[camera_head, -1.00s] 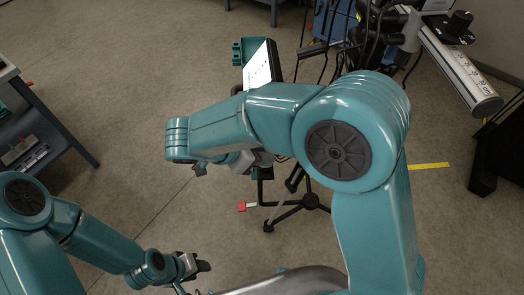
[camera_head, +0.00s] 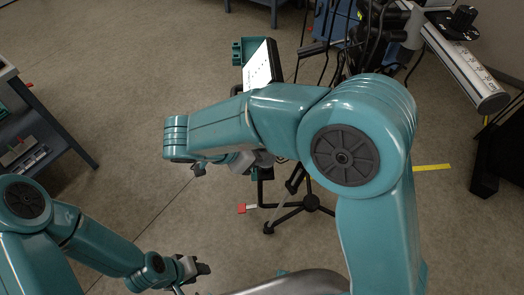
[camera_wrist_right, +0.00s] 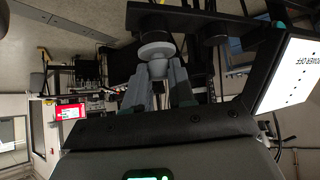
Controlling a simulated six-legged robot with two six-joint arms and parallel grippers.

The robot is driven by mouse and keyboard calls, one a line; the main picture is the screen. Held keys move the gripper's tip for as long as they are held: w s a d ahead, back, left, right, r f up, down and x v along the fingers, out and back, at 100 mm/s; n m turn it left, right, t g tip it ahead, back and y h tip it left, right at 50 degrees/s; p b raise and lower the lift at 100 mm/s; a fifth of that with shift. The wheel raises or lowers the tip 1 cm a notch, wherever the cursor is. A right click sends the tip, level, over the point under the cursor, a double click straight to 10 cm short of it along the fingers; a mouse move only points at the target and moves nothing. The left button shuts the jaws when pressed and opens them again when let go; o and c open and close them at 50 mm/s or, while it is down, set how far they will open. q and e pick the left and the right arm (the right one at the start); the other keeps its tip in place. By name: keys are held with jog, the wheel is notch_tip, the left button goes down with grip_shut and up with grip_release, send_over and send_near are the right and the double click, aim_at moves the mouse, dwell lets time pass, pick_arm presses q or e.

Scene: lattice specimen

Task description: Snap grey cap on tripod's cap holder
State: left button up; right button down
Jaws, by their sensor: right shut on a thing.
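In the right wrist view my right gripper (camera_wrist_right: 158,78) is shut on a pale grey cap (camera_wrist_right: 157,52), whose round rim shows above the fingertips. A dark round cap holder (camera_wrist_right: 154,22) on the tripod's black frame is just beyond it, in line with the cap. I cannot tell whether the two touch. In the head view the right gripper (camera_head: 250,161) is partly hidden under my right arm, beside the tripod (camera_head: 287,207), whose black legs stand on the floor. My left gripper (camera_head: 196,268) is low in the head view, away from the tripod; its finger opening is unclear.
A white sign panel (camera_head: 259,66) stands above the tripod and shows at the right of the wrist view (camera_wrist_right: 291,72). A second dark cylinder (camera_wrist_right: 214,28) is beside the holder. Dark cables (camera_head: 375,35) hang behind. A shelf (camera_head: 38,130) stands left; floor between is clear.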

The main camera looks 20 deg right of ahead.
jog(key=shift+f+b, duration=0.65)
jog(key=shift+b, duration=0.25)
dwell(0.7)
jog(key=shift+c, duration=2)
grip_release()
jog(key=shift+r, duration=0.1)
jog(key=shift+p+v, duration=0.6)
jog(key=shift+v, duration=1.9)
jog(key=shift+r, duration=0.1)
